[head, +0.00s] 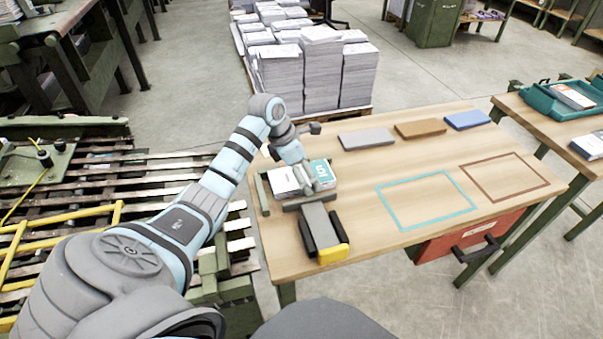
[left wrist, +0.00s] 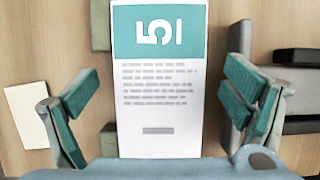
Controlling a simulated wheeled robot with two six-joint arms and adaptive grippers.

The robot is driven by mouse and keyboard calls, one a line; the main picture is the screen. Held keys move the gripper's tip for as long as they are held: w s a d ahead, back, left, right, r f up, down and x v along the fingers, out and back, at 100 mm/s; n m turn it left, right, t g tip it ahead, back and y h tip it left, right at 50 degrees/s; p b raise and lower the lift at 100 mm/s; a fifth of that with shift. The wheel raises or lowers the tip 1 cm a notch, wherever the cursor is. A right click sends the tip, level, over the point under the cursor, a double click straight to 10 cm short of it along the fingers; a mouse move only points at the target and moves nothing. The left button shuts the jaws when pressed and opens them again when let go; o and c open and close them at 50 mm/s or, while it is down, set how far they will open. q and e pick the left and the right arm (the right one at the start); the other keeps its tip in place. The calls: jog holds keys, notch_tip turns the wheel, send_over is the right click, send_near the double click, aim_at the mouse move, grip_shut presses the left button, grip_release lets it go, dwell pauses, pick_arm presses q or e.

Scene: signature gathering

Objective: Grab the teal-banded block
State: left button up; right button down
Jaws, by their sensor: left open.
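The teal-banded block (head: 322,173) lies on the wooden table near its left end, white with a teal band carrying a white 5. In the left wrist view the block (left wrist: 158,95) fills the middle, with its band at the top and grey text lines below. My left gripper (left wrist: 160,105) is open, with one teal-padded finger on each side of the block and a visible gap to both long edges. In the head view my left gripper (head: 300,172) hangs over the block and hides part of it. My right gripper is not in view.
A grey-topped black and yellow device (head: 322,232) stands just in front of the block. Grey (head: 367,138), brown (head: 420,129) and blue (head: 467,120) flat slabs lie along the back. A teal outline (head: 427,198) and a brown outline (head: 503,177) enclose bare tabletop to the right.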

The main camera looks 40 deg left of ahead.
pick_arm(q)
jog(key=c, duration=1.4)
jog(key=shift+r, duration=0.1)
jog(key=shift+c, duration=0.2)
